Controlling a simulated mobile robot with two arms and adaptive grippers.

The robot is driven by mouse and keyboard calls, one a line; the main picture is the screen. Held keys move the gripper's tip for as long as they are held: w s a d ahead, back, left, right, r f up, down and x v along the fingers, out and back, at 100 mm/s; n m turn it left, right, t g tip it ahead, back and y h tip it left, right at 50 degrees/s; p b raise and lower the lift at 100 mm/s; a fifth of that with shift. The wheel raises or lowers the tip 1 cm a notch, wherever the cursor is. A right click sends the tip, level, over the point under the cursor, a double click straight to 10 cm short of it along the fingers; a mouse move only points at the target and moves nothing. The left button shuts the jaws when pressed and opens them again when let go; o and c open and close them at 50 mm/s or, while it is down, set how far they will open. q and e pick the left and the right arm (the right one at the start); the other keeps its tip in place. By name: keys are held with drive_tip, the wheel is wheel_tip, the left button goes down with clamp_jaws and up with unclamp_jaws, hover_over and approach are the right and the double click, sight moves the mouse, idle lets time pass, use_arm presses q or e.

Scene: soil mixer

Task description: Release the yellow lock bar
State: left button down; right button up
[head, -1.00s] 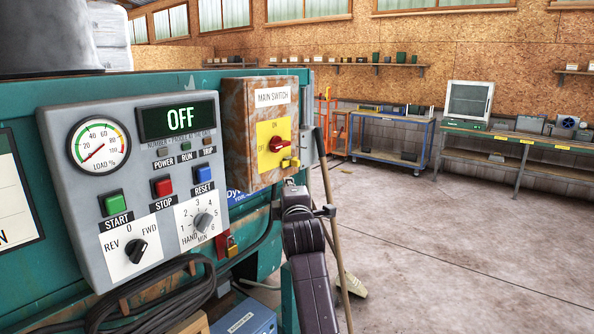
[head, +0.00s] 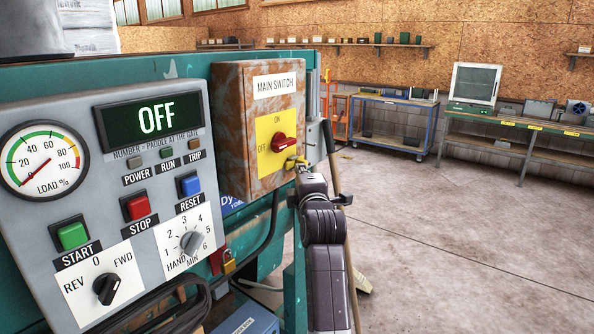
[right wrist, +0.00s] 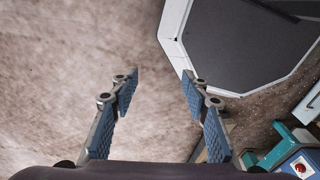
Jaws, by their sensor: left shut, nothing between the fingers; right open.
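The main switch is a rusty box (head: 228,120) with a yellow plate (head: 267,133) and a red rotary knob (head: 284,144), in the head view. The knob sits between the ON and OFF marks. The small yellow lock bar (head: 291,162) is just below and right of the knob. My left gripper (head: 299,165) is shut, its tip right at the lock bar's right end. I cannot tell if they touch. The gripper partly hides the box's lower right edge. My right gripper (right wrist: 163,84) is open and empty above the floor in the right wrist view.
The grey control panel (head: 80,115) with its OFF display stands left of the box. A padlock (head: 228,263) hangs below it. A broom handle (head: 335,165) stands behind my left arm. A blue cart (head: 395,125) and a bench (head: 520,135) are at the back. The right floor is clear.

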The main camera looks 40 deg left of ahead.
sight(307, 165)
use_arm(q)
drive_tip(key=w+b, duration=0.2)
drive_tip(key=w, duration=0.1)
drive_tip(key=shift+a+b, duration=0.15)
drive_tip(key=shift+b, duration=0.25)
drive_tip(key=shift+r, duration=0.3)
use_arm(e)
drive_tip(key=f, duration=0.2)
drive_tip(key=shift+s+f, duration=0.2)
drive_tip(key=shift+f, duration=0.2)
drive_tip(key=shift+d, duration=0.2)
use_arm(q)
drive_tip(key=shift+a+f, duration=0.1)
use_arm(e)
drive_tip(key=shift+d, duration=0.1)
